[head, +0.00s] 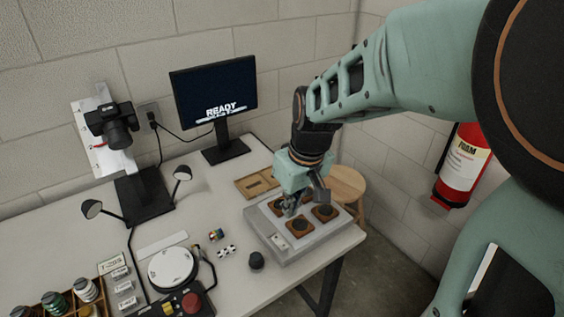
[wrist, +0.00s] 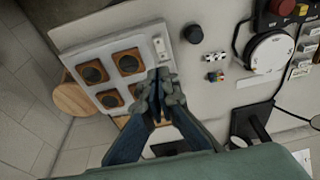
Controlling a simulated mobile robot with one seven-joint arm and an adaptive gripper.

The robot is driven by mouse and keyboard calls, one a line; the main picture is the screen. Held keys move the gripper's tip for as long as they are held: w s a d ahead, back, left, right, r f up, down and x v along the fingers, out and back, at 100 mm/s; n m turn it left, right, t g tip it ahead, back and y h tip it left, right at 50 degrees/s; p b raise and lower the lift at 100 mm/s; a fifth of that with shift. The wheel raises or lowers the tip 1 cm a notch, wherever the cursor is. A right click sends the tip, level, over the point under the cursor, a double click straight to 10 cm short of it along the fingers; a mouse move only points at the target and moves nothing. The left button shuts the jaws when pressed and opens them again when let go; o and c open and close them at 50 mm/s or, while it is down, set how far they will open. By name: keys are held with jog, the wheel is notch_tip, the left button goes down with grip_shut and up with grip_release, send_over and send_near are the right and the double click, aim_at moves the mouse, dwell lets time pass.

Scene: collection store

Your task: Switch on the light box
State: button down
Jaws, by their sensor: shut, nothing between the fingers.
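The light box (head: 291,257) is a flat grey box at the right end of the white table, and it also shows in the wrist view (wrist: 143,43). Its top looks dull grey, with no clear glow. Several brown square mounts with dark round discs lie on it. A small pale switch panel (head: 279,241) sits at its near left corner; this panel shows at the upper middle in the wrist view (wrist: 161,50). My gripper (head: 290,209) is shut and empty, above the box's left side. Its fingertips (wrist: 159,80) appear beside the panel; contact cannot be told.
A wooden tray (head: 257,184) lies behind the box. A dark knob (head: 256,261) and small colourful items (head: 216,235) are to its left. A monitor (head: 214,92) reads "READY". A stool (head: 346,184) and a fire extinguisher (head: 463,165) are at right.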

jog(key=shift+f, duration=0.1)
jog(key=b, duration=0.1)
send_near(285, 246)
jog(key=x, duration=0.5)
jog(key=shift+w+a+f, duration=0.1)
jog(key=shift+w+a, duration=0.2)
jog(key=shift+w, duration=0.05)
jog(key=shift+f, duration=0.75)
jog(key=shift+b, duration=0.3)
jog(key=shift+s+d+f+b, duration=0.1)
jog(key=shift+s+f+b, duration=0.05)
jog(key=shift+f+b, duration=0.25)
jog(key=shift+s+d+f+b, duration=0.1)
jog(key=shift+d+f+b, duration=0.05)
jog(key=shift+f+b, duration=0.3)
jog(key=shift+r, duration=0.3)
jog(key=shift+w+a+r, duration=0.1)
jog(key=shift+r, duration=0.05)
jog(key=shift+w+a+r+p, duration=0.2)
jog(key=shift+w+a+p, duration=0.1)
jog(key=shift+w+p, duration=0.15)
